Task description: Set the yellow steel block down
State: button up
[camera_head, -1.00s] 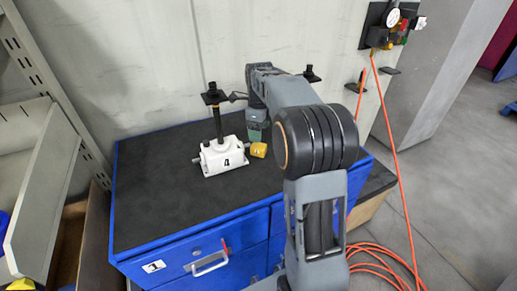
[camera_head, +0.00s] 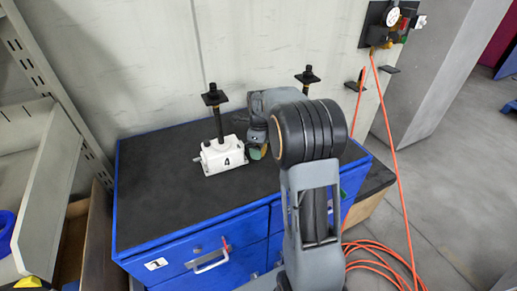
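My gripper (camera_head: 258,151) is low over the black top of the blue cabinet, just right of the white screw jack marked 4 (camera_head: 222,156). My own arm hides much of the gripper, so its fingers cannot be told open or shut. A small bit of the yellow steel block (camera_head: 265,152) seems to show at the gripper's end. Whether the block is gripped or touches the cabinet top cannot be seen.
The blue cabinet's black top (camera_head: 160,190) is clear at the left and front. A second jack's dark post and plate (camera_head: 306,77) rise behind my arm. A wall panel with a gauge (camera_head: 392,20) and orange hose (camera_head: 391,150) is at right.

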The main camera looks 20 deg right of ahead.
jog(key=shift+c, duration=0.2)
jog(key=c, duration=1.2)
grip_shut()
jog(key=shift+r, duration=0.15)
